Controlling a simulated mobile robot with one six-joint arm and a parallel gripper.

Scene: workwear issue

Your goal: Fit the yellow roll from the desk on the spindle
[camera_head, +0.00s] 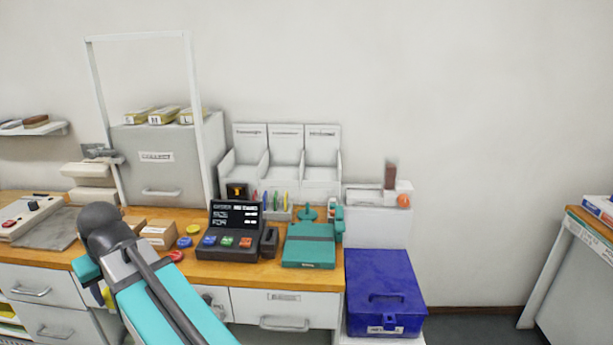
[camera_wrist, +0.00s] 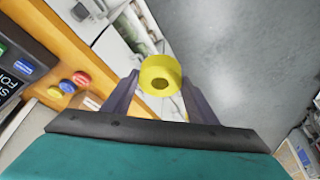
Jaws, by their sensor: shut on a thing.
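The yellow roll (camera_wrist: 160,70), a short cylinder with a dark centre hole, is between the two fingers of my gripper (camera_wrist: 159,80) in the wrist view. My gripper is shut on it and holds it out in front of the desk. In the head view my arm mostly hides the gripper, and only a bit of yellow (camera_head: 108,297) shows beside it. A teal machine (camera_head: 308,252) stands on the desk to the right. A small teal upright piece (camera_head: 308,212) shows at its back; I cannot tell whether it is the spindle.
Red (camera_head: 176,256), blue (camera_head: 185,242) and yellow (camera_head: 193,229) discs lie on the wooden desk (camera_head: 240,272), near a dark console (camera_head: 233,232). A blue box (camera_head: 385,292) stands right of the desk. White bins (camera_head: 285,155) stand behind. Open floor shows right of the blue box.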

